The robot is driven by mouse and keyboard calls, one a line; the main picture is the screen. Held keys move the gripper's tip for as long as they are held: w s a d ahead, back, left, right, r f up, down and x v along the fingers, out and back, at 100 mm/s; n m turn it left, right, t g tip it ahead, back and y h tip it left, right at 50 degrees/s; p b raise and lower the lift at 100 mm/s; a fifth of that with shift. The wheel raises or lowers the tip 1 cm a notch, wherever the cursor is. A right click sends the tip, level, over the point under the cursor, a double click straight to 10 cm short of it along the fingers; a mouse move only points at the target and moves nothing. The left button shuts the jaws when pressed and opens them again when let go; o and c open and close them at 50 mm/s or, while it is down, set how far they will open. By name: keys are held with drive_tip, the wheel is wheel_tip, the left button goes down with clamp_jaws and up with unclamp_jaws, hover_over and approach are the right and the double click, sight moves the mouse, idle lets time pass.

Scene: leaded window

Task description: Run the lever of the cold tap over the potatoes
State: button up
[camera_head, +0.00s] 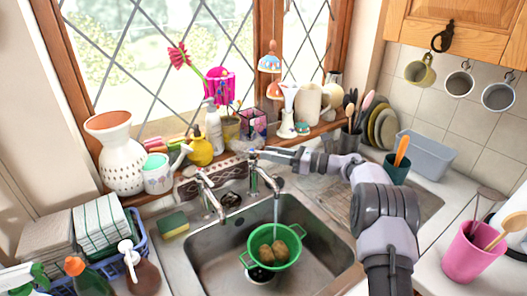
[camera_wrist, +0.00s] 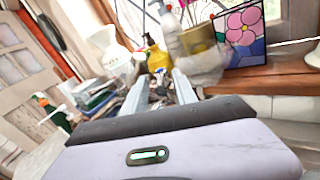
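Two metal taps stand at the back of the sink, a left one (camera_head: 207,194) and a right one (camera_head: 254,180). The right tap's spout reaches over a green colander (camera_head: 262,236) in the basin. Brown potatoes (camera_head: 273,251) lie in the colander. A thin pale streak shows below this spout; I cannot tell surely whether it is running water. My gripper (camera_head: 258,153) is at the top of the right tap, close to its lever. In the wrist view my gripper (camera_wrist: 159,76) has its fingers apart. Small blurred metal parts show between them; contact with the lever is unclear.
A sponge (camera_head: 173,222) lies left of the sink. A dark green pot (camera_head: 397,168) stands right of my arm. The basin's left part is clear.

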drive_tip(key=p+v, duration=0.2)
drive_tip(key=v, duration=1.2)
drive_tip(key=shift+d, duration=0.35)
drive_tip(key=shift+s, duration=0.1)
